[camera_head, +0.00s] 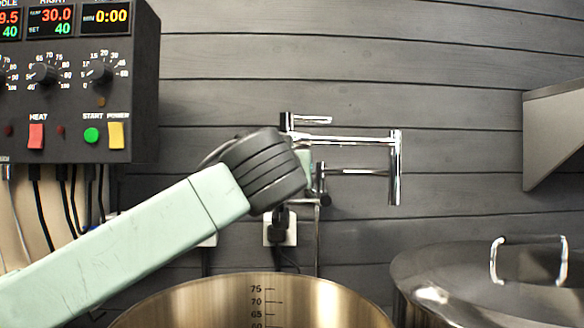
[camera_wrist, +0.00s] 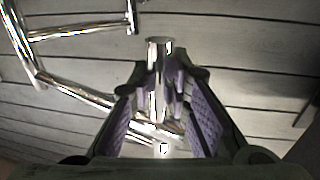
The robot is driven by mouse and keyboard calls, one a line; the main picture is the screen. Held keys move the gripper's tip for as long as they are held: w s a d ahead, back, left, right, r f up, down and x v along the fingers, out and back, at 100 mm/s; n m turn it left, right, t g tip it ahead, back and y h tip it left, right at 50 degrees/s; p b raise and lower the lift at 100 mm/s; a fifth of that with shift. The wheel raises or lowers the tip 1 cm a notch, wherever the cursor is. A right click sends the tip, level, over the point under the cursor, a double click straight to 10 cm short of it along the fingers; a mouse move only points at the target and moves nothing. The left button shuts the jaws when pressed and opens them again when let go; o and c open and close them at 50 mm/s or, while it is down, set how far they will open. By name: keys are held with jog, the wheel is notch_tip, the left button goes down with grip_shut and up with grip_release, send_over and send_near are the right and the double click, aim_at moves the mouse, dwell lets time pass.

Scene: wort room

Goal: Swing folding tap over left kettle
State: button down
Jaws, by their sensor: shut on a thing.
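The folding tap (camera_head: 350,138) is a chrome jointed pipe on the wall, with its end spout hanging down at the right. In the wrist view its chrome tubes (camera_wrist: 85,98) run in from the left. My gripper (camera_wrist: 160,85), with purple pads, is shut on an upright chrome part of the tap. In the head view my own wrist hides the fingers and the grasp. An open steel kettle (camera_head: 250,298) with inside volume marks stands below. A lidded kettle (camera_head: 490,280) stands to its right. I cannot tell which kettle is the left one.
A dark control box (camera_head: 75,80) with displays, knobs and switches hangs at the upper left, cables below it. A wall socket with a plug (camera_head: 280,228) is below the tap. A grey hood or bracket (camera_head: 560,130) juts in at the right. The wall above the tap is clear.

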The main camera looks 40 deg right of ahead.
jog(key=c, duration=1.5)
grip_release()
jog(key=shift+a, duration=0.1)
jog(key=v, duration=1.1)
jog(key=shift+s+a, duration=0.25)
jog(key=shift+s, duration=0.1)
